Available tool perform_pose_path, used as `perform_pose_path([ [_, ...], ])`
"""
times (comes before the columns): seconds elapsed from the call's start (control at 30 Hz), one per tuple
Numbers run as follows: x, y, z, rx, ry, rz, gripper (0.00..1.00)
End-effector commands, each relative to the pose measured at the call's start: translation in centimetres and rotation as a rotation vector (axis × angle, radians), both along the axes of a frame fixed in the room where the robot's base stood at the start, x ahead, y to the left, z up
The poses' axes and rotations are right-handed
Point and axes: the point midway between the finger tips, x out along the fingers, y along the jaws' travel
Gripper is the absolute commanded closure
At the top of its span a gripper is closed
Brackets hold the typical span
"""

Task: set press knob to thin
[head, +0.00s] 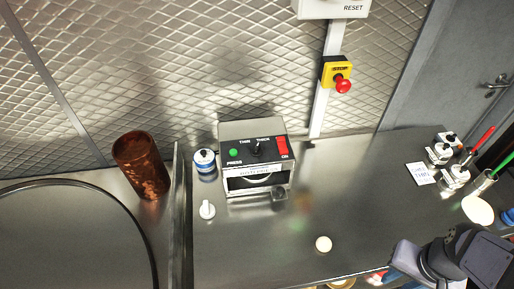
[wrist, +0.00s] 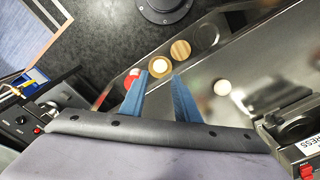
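The press (head: 255,180) is a steel box at the back of the counter. Its black top panel carries a dark knob (head: 257,147) below the THIN and THICK labels. Which label the knob points to is too small to tell. A green button (head: 234,152) is left of the knob, and a red switch (head: 282,147) is right of it. Part of the press (wrist: 300,150) shows at the right edge of the wrist view; its knob is not clear there. My gripper (wrist: 159,85) has its two blue fingers apart with nothing between them. It is at the counter's front right, well away from the press.
A pale dough ball (head: 323,244) lies mid-counter. A copper cylinder (head: 142,165), a blue-and-white jar (head: 205,160) and a small white item (head: 207,209) are left. A yellow stop box (head: 338,75) hangs on the wall. A card (head: 420,173) and utensils (head: 485,180) are right.

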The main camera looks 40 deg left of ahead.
Motion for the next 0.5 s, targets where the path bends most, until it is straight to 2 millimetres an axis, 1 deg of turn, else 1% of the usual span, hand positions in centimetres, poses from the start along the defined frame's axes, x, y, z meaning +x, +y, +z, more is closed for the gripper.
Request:
perform_pose_path([
  [0.07,1.5,1.9,-0.6,0.023,-0.053,0.054,0.71],
  [0.17,4.1,5.6,-1.3,0.065,-0.158,0.145,0.71],
  [0.2,5.3,7.5,-1.4,0.086,-0.211,0.188,0.71],
  [0.27,7.0,10.7,-1.5,0.118,-0.298,0.255,0.71],
  [0.3,8.0,13.0,-1.5,0.138,-0.360,0.300,0.71],
  [0.37,9.3,16.5,-1.3,0.168,-0.453,0.362,0.71],
  [0.4,9.9,18.8,-1.1,0.186,-0.516,0.400,0.71],
  [0.47,10.6,22.1,-0.6,0.207,-0.610,0.451,0.71],
  [0.5,10.8,24.2,-0.2,0.218,-0.671,0.483,0.71],
])
